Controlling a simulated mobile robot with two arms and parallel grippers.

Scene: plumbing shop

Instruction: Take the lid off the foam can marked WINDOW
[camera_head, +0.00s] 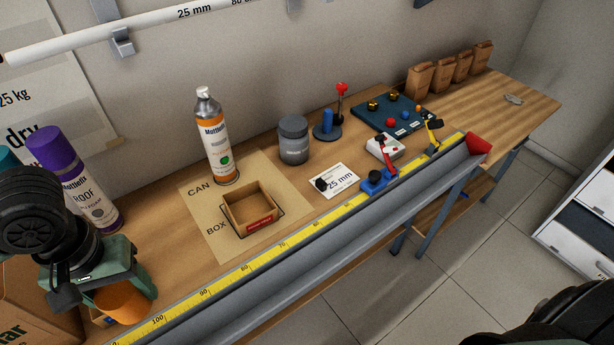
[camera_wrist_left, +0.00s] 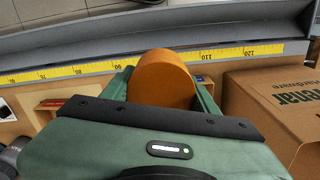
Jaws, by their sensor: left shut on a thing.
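A foam can (camera_head: 215,140) with a white and orange label marked Mottlefix stands upright on the CAN spot of a tan mat (camera_head: 264,172). Its top is bare, with a grey nozzle end showing; the word WINDOW cannot be read from here. My left gripper (camera_head: 122,301) is at the lower left of the head view, away from this can. It is shut on an orange lid (camera_head: 131,304). The lid also shows between the green fingers in the left wrist view (camera_wrist_left: 160,75).
An open small cardboard box (camera_head: 264,193) sits on the BOX spot. A purple-lidded can marked ROOF (camera_head: 90,205) stands behind my left gripper, with a teal-lidded can beside it. A large carton (camera_wrist_left: 265,105) is near the gripper. A yellow ruler (camera_head: 263,262) and grey gutter edge the bench.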

